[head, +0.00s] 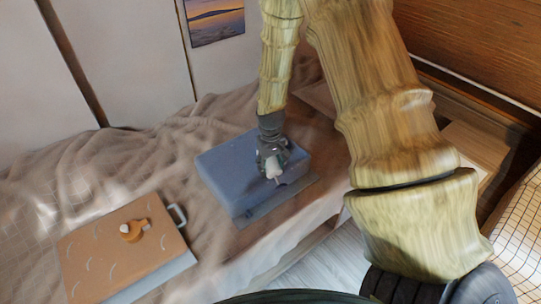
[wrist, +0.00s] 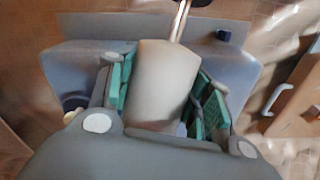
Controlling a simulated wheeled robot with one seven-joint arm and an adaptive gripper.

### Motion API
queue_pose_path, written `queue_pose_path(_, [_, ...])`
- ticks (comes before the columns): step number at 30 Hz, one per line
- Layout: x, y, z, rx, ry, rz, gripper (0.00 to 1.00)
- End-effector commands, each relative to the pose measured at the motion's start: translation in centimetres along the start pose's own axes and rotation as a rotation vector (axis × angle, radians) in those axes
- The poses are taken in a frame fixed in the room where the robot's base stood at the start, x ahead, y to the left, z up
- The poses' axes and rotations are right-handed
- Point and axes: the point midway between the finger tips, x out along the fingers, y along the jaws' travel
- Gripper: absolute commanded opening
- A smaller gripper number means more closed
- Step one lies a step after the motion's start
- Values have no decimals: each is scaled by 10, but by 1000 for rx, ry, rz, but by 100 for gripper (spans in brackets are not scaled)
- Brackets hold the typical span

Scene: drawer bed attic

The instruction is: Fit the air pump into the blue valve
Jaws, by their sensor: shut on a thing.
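My gripper (head: 271,158) is shut on a pale air pump (head: 274,172) above the blue box on the bed. In the wrist view the pump (wrist: 160,82) sits between the green-padded fingers, with thin metal-coloured rods (wrist: 180,20) extending from its far end. The blue box (head: 225,172) lies under my gripper. I cannot clearly make out a valve on it, as my gripper and the pump cover much of its top. A dark part shows by the rods' end at the wrist view's top edge. I cannot tell whether the rods touch anything.
A brown-topped box (head: 95,255) with a grey handle (head: 177,215) lies on the bed to the left. An orange fitting (head: 132,231) with a pale part is on it. The rumpled blanket (head: 60,175) between is mostly clear. A wooden board stands at the upper right.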

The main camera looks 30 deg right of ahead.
Motion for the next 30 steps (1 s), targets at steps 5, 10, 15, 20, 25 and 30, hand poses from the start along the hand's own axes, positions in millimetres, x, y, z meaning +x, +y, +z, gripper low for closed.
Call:
queue_pose_path(5, [2, 14, -33, 1, 1, 0, 18])
queue_pose_path(10, [5, 22, -51, 0, 1, 0, 18])
queue_pose_path(15, [6, 25, -59, 0, 0, 0, 18])
queue_pose_path(20, [13, 31, -72, 0, -3, 0, 18])
queue_pose_path(25, [28, 31, -72, 0, -2, 0, 18])
queue_pose_path(30, [37, 30, -72, -1, 0, 0, 18])
